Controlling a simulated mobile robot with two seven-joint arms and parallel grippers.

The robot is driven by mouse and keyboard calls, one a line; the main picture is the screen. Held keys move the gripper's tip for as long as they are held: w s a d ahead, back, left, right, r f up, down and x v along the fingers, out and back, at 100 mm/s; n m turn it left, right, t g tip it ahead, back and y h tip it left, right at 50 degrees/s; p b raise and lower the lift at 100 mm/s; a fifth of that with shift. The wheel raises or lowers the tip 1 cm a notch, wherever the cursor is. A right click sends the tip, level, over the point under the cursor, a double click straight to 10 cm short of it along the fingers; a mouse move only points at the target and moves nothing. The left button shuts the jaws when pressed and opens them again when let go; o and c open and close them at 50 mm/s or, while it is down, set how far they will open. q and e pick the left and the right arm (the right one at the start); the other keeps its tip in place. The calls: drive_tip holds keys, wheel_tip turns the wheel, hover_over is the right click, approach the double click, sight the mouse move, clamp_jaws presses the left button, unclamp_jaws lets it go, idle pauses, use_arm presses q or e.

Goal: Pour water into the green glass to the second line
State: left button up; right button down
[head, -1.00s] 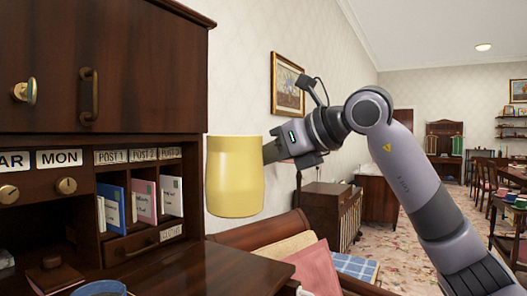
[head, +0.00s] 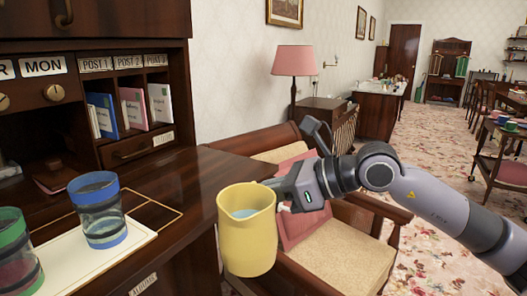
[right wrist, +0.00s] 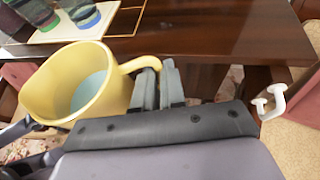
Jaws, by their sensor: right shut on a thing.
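The green glass (head: 16,258), clear with green bands at rim and base, stands upright at the left edge, partly cut off. Its fill is hard to tell. It also shows at the top left of the right wrist view (right wrist: 38,12). My right gripper (head: 276,184) is shut on the handle of a yellow jug (head: 247,246). The jug is roughly upright, off the desk's front edge, right of the glasses and apart from them. Pale blue water (head: 244,213) shows inside it, also in the right wrist view (right wrist: 88,90). My left gripper is not in view.
A blue-banded glass (head: 101,212) stands beside the green one on a white tray (head: 75,268) on the dark wooden desk (head: 205,172). Desk pigeonholes with letters (head: 132,108) rise behind. An armchair (head: 325,255) stands right of the desk, beyond the jug.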

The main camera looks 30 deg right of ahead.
drive_tip(key=s+a+f+n+g+y, duration=0.1)
drive_tip(key=s+a+f, duration=0.1)
drive_tip(key=f, duration=0.5)
drive_tip(key=s+a+f+n+g+y, duration=0.1)
drive_tip(key=s+a+f+n, duration=0.1)
drive_tip(key=f, duration=0.4)
drive_tip(key=shift+s+f+g, duration=0.3)
drive_tip(key=shift+s+f, duration=0.05)
drive_tip(key=shift+s, duration=0.3)
